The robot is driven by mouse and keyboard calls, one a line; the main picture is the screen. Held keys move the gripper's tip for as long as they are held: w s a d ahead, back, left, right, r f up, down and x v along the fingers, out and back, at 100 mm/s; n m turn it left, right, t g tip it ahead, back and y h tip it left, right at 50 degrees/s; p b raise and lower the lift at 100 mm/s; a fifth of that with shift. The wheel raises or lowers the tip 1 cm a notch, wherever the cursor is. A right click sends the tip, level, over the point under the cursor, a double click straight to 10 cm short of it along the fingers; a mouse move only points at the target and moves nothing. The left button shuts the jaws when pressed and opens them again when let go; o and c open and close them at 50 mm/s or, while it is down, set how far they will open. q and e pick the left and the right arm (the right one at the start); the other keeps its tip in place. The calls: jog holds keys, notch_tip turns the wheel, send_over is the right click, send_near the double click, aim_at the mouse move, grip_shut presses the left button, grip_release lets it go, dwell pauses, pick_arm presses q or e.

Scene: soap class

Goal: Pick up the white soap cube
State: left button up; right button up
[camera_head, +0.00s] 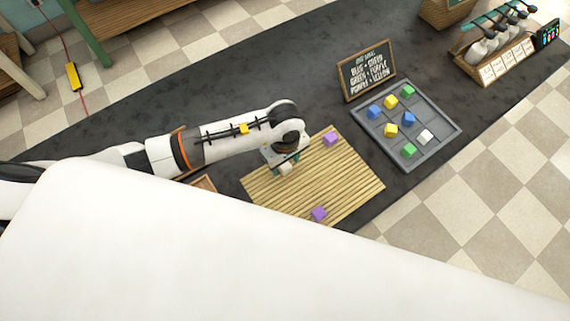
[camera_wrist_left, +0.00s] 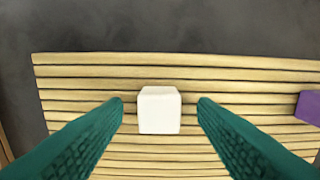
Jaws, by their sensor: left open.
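A white soap cube (camera_wrist_left: 159,112) sits on the slatted wooden mat (camera_wrist_left: 75,75) in the left wrist view. My left gripper (camera_wrist_left: 161,103) is open, with one green finger on each side of the cube and a gap on both sides. In the head view the left gripper (camera_head: 285,167) points down over the mat (camera_head: 345,188), and it largely hides the cube there. Another white cube (camera_head: 425,137) sits in the grey compartment tray (camera_head: 443,113). My right gripper is not in view.
Purple cubes lie on the mat, one near its far edge (camera_head: 330,139) and one near its front edge (camera_head: 319,214). The tray holds several coloured cubes. A chalkboard sign (camera_head: 367,70) stands behind. A rack (camera_head: 505,50) is at the upper right.

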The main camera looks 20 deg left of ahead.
pick_arm(q)
jog(key=c, duration=1)
jog(key=shift+c, duration=0.2)
jog(key=shift+r, duration=0.1)
